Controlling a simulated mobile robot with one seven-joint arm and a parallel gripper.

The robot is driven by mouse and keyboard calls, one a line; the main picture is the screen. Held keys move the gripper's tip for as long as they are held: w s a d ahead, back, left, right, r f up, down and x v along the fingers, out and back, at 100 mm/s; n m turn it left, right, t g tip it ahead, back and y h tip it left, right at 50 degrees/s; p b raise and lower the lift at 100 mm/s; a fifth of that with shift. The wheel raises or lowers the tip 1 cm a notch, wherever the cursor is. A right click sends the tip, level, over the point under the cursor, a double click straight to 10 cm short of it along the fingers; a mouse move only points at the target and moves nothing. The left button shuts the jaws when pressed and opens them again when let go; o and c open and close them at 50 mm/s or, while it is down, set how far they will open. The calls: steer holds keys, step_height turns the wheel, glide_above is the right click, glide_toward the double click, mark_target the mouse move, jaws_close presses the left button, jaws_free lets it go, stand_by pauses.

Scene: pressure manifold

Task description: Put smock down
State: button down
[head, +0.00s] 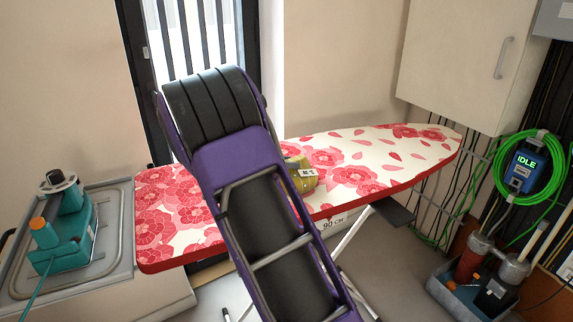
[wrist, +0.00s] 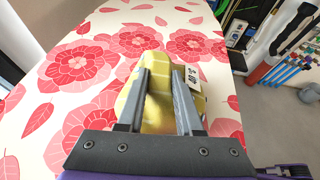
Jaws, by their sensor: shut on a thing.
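The smock (head: 301,182) is a yellow-green bundle of cloth with a white printed tag, over the middle of the flower-patterned ironing board (head: 390,160). In the head view my arm hides its left part. In the wrist view the smock (wrist: 157,107) sits between the two grey fingers of my gripper (wrist: 161,78), which is shut on it. The tag shows just right of the right finger. The smock is at or just above the board's surface (wrist: 30,105); I cannot tell whether it touches. My gripper is hidden behind my arm in the head view.
A teal device (head: 68,240) stands on a grey tray-like top (head: 115,255) at the left. A blue unit reading IDLE (head: 521,172) with green hose hangs at the right, above a grey bin (head: 445,296) with canisters. The board's right end is bare.

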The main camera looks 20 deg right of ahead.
steer(key=c, duration=0.6)
jaws_free()
steer(key=shift+o, duration=0.2)
steer(key=shift+r, duration=0.15)
steer(key=p+v, duration=0.2)
steer(key=v, duration=1)
